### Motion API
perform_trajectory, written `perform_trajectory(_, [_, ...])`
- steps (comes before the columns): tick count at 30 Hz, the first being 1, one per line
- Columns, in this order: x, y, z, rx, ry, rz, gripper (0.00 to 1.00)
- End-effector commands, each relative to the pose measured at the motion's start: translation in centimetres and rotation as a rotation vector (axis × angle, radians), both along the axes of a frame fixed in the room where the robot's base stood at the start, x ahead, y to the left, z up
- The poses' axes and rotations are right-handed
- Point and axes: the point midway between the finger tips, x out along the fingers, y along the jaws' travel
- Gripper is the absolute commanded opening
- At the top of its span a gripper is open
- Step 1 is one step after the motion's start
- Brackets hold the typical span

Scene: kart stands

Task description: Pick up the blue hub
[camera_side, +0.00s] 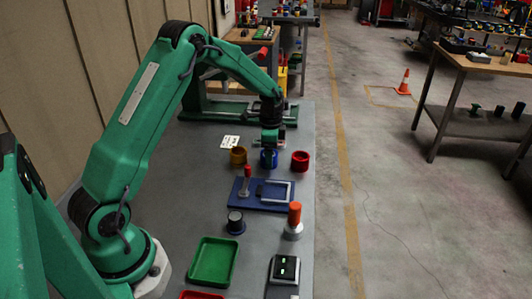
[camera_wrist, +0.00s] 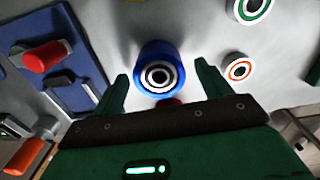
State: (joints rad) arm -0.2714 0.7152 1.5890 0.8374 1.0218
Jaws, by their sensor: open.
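In the wrist view the blue hub (camera_wrist: 158,70) shows a dark centre with pale rings. My gripper (camera_side: 270,143) is just above the hub in the side view and hides part of its top. In the wrist view my gripper (camera_wrist: 162,84) is open, with one green finger on each side of the hub's lower part. Gaps show between the fingers and the hub. I cannot tell how far the fingertips are above the bench.
A blue plate (camera_side: 264,206) with a red-topped post (camera_side: 246,180) lies nearer the camera. An orange-topped cylinder (camera_side: 294,218), a dark cylinder (camera_side: 236,222), a green tray (camera_side: 213,262) and a black box (camera_side: 284,270) stand beyond it towards the front.

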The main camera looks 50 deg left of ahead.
Motion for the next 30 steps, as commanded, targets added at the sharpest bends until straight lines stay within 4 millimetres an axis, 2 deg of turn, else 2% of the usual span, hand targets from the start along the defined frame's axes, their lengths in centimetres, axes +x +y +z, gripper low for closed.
perform_trajectory(4, [-0.04, -0.01, -0.81, 0.000, 0.001, 0.000, 0.77])
perform_trajectory(18, [-0.01, -0.01, -0.81, 0.000, 0.000, 0.000, 0.77])
perform_trajectory(20, [-0.01, -0.01, -0.81, 0.000, 0.000, 0.000, 0.69])
perform_trajectory(27, [-0.01, -0.01, -0.80, 0.000, 0.000, 0.000, 0.22])
perform_trajectory(30, [0.06, 0.02, -0.71, 0.001, -0.002, 0.000, 0.19])
